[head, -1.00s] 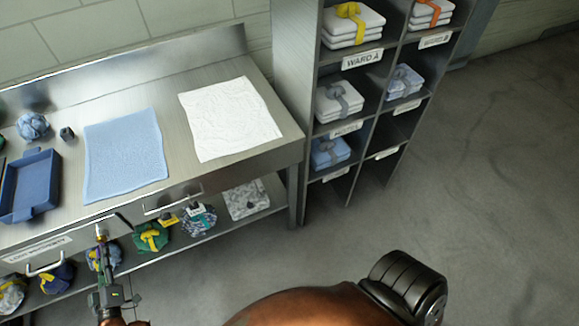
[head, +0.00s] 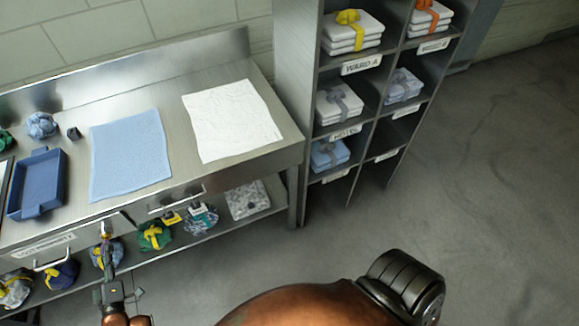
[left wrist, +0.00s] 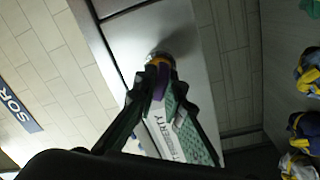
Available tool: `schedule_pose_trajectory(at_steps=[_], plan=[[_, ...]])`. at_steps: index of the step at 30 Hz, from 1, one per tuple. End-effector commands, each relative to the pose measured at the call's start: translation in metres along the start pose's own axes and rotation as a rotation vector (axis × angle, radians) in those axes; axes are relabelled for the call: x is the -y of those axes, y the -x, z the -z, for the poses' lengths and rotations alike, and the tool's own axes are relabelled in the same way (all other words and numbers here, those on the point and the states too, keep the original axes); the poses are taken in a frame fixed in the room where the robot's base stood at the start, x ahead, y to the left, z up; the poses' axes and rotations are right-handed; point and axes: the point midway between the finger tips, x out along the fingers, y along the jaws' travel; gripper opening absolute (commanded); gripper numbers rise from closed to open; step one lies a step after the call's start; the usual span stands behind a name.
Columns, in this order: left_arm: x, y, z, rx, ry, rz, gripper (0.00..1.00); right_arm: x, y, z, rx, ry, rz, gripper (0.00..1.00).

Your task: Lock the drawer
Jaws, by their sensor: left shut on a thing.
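The drawer (head: 78,240) is in the front of the steel bench at the left of the head view. It has a pale label and a bar handle (head: 52,260), and its front looks flush with the bench. My left gripper (head: 107,254) is in front of the drawer's right end. In the left wrist view its fingers (left wrist: 163,78) are shut on a small purple and yellow piece (left wrist: 160,88), which looks like a key. The piece meets a round metal lock (left wrist: 158,54) on the front. How deep it sits is hidden. My right gripper is out of view.
On the bench top (head: 178,140) lie a blue tray (head: 40,183), a blue cloth (head: 130,155) and a white cloth (head: 232,120). Tied bundles sit on the shelf below. A shelf unit (head: 297,90) with folded linen stands to the right. The floor (head: 480,190) is clear.

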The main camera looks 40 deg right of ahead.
Motion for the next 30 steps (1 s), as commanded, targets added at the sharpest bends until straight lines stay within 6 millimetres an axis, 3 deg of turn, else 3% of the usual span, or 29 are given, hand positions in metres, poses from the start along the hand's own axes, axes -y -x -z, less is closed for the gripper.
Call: schedule_pose_trajectory(at_steps=[14,25,30], plan=[[0.001,0.000,0.001,0.000,0.049,0.002,0.00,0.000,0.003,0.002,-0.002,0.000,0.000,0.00],[0.000,0.001,0.002,0.000,0.318,0.002,0.00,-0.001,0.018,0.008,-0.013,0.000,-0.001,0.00],[0.002,0.001,0.000,-0.001,0.363,0.003,0.00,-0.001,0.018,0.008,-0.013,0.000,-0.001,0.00]])
